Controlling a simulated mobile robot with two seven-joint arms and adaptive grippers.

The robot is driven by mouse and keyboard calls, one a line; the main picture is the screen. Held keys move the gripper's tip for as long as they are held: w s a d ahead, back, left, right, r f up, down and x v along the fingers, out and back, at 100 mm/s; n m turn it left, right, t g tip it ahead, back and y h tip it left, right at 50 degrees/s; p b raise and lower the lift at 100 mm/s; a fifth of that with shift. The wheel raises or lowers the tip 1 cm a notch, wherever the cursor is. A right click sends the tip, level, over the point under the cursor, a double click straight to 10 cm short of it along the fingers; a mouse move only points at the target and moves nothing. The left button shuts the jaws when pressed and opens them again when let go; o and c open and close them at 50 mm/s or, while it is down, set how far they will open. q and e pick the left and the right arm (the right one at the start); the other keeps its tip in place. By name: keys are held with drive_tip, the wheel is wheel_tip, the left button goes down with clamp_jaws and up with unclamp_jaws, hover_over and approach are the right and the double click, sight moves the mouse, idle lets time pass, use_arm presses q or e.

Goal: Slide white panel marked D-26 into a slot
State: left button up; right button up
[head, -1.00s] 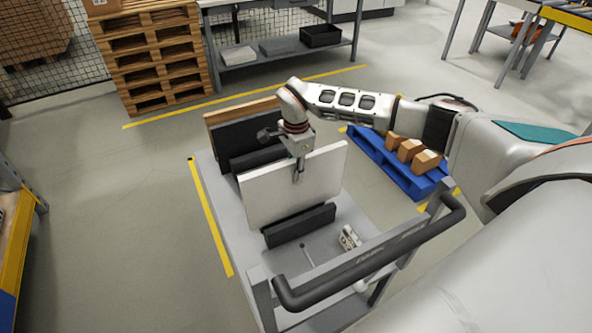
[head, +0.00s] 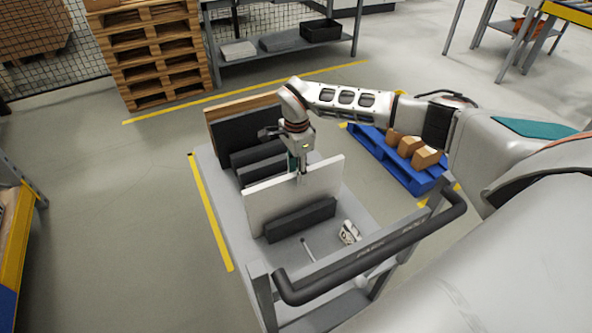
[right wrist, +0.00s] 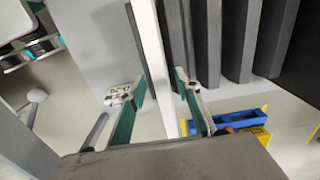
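The white panel (head: 280,203) stands upright on the grey cart, behind the front black block (head: 300,220) and in front of other black blocks. No marking on it is readable. My right gripper (head: 302,173) is at the panel's top edge. In the right wrist view, its two teal-lined fingers (right wrist: 160,100) stand apart on either side of the white panel (right wrist: 157,60), with narrow gaps showing. My left gripper is not in view.
Black blocks (head: 262,172) and a dark, wood-edged board (head: 240,127) stand farther back on the cart (head: 222,205). The cart's handle (head: 375,250) is at the near side. A blue pallet with boxes (head: 395,170) stands right of the cart.

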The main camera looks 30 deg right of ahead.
wheel_tip(320, 180, up, 12)
drive_tip(key=shift+r, duration=0.15)
idle(0.3)
